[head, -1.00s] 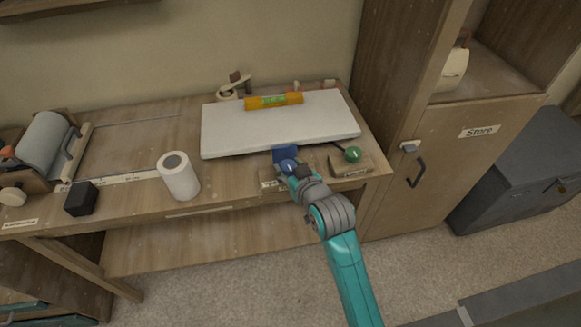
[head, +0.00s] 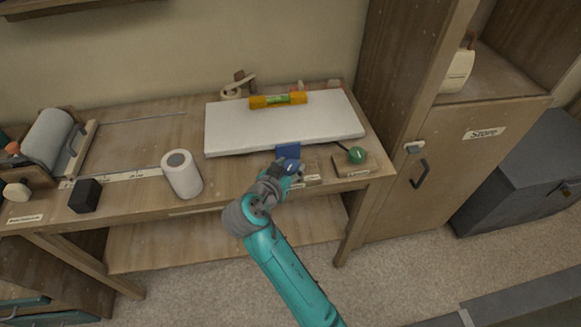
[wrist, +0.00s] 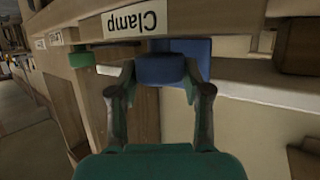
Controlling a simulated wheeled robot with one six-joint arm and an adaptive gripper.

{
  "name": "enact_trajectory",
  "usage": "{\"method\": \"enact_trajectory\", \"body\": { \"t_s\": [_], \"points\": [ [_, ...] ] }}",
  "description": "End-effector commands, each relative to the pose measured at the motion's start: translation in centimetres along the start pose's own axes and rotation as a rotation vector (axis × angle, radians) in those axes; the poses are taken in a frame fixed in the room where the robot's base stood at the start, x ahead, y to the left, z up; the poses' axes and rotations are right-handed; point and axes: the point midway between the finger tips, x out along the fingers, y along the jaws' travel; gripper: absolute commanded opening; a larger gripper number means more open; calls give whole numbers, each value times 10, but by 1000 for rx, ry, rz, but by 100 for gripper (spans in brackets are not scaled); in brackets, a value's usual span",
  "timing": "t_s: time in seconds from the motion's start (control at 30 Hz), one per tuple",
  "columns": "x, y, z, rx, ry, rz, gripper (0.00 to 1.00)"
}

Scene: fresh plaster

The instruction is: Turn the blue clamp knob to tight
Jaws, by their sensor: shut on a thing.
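The blue clamp knob (head: 290,164) is at the front edge of the bench, below the blue clamp body (head: 287,151) that sits against the white board (head: 270,125). My gripper (head: 290,168) is at the knob. In the wrist view the blue knob (wrist: 160,70) is between the two fingers of my gripper (wrist: 160,82), which are shut on it. A label reading "Clamp" (wrist: 138,20) is beside it, upside down in this view. The fingers hide part of the knob, and I cannot read how tight it is.
A green ball knob (head: 357,155) on a wooden block is just right of the clamp. An orange level (head: 278,100) lies on the board. A white roll (head: 182,174) and a black block (head: 84,196) stand to the left. The cabinet marked "Store" (head: 470,160) is at the right.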

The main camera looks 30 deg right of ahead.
Motion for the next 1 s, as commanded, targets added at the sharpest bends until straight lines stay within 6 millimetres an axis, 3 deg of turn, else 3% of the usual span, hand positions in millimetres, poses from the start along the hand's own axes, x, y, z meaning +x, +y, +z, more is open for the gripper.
{"method": "enact_trajectory", "body": {
  "t_s": [0.4,0.93,0.97,1.0],
  "points": [
    [1,-2,2,63,-5,163,14],
    [1,-2,3,70,-7,184,14],
    [1,-2,3,70,-7,184,54],
    [1,-2,3,70,-7,184,59]
  ]
}}
